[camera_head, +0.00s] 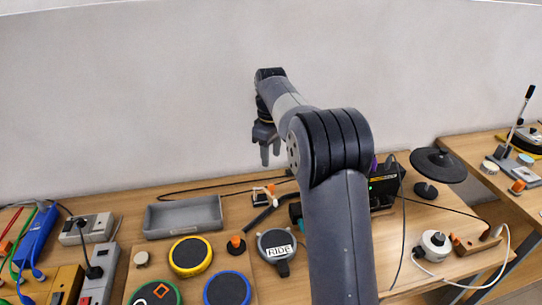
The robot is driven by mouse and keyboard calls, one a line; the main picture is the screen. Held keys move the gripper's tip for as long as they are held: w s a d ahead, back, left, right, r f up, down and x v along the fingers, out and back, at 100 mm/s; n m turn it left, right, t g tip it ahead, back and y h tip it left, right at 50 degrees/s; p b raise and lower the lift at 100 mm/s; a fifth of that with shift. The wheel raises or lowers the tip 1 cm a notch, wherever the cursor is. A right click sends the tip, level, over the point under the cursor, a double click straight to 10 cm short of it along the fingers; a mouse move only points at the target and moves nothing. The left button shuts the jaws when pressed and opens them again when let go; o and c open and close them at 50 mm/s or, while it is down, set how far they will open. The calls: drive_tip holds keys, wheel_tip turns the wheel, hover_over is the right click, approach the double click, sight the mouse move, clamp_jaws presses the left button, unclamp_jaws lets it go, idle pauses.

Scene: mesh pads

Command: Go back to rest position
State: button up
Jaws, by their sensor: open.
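My gripper (269,154) hangs above the back of the wooden table (150,196), near the white wall. Its fingers point down and are apart, with nothing between them. My dark grey arm reaches up from the bottom of the picture and bends at a high elbow before the gripper. The arm hides part of the table right of the middle.
A grey tray (147,222) lies left of the gripper. Yellow-rimmed (190,256) and blue-rimmed (228,289) pads and a grey "RIDE" pad (277,246) lie in front. A black cymbal pad (439,165) stands right. Cables cross the table. A power strip (101,272) is at left.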

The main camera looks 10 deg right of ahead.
sight(271, 185)
drive_tip(key=shift+f, duration=0.15)
wheel_tip(271, 185, down, 11)
drive_tip(key=shift+a+r+p, duration=0.1)
drive_tip(key=shift+r+p, duration=0.1)
drive_tip(key=shift+p, duration=0.55)
drive_tip(key=shift+s+f+b, duration=0.2)
drive_tip(key=shift+f+b, duration=0.1)
drive_tip(key=shift+b, duration=0.1)
drive_tip(key=shift+s+f, duration=0.1)
drive_tip(key=shift+s, duration=0.2)
